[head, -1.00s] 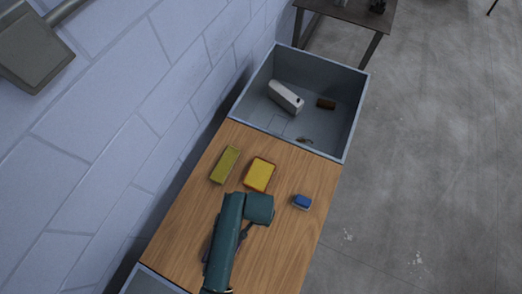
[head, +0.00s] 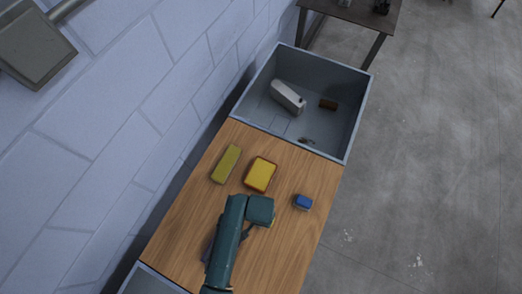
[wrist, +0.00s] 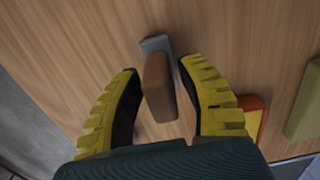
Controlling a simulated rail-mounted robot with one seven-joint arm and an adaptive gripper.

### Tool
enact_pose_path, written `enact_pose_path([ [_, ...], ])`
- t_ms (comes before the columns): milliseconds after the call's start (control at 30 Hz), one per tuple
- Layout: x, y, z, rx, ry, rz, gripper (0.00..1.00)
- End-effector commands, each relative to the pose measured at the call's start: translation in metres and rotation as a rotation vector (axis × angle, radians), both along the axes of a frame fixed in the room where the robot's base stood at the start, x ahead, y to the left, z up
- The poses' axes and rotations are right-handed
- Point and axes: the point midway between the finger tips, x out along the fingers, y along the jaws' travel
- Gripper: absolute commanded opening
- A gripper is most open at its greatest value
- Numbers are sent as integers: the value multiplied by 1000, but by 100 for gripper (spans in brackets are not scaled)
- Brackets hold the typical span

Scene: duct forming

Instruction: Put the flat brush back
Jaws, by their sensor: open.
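A brush-like thing with a brown block handle and a grey flat end, which I take for the flat brush (wrist: 160,88), lies over the wood table top in the wrist view. My gripper (wrist: 158,70) is open, with one yellow ribbed finger on each side of the brown handle. I see gaps beside the handle, and cannot tell whether either finger touches it. In the head view my gripper (head: 265,222) is low over the table, mostly hidden under my teal wrist, and the brush is hidden there.
A yellow block with an orange edge (head: 261,174), an olive block (head: 226,164) and a blue piece (head: 303,202) lie on the wooden table (head: 180,232). A wall borders the left.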

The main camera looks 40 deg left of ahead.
Motion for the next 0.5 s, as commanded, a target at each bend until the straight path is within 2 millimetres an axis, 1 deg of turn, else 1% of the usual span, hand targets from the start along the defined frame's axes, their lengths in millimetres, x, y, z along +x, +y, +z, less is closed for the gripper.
enact_pose_path([
  [133, 1, 0, 24, 2, -4, 0, 39],
  [300, 1, 0, 68, 2, -6, 0, 39],
  [400, 1, 0, 91, 2, -4, 0, 39],
  [500, 1, 0, 108, 2, -3, 0, 39],
])
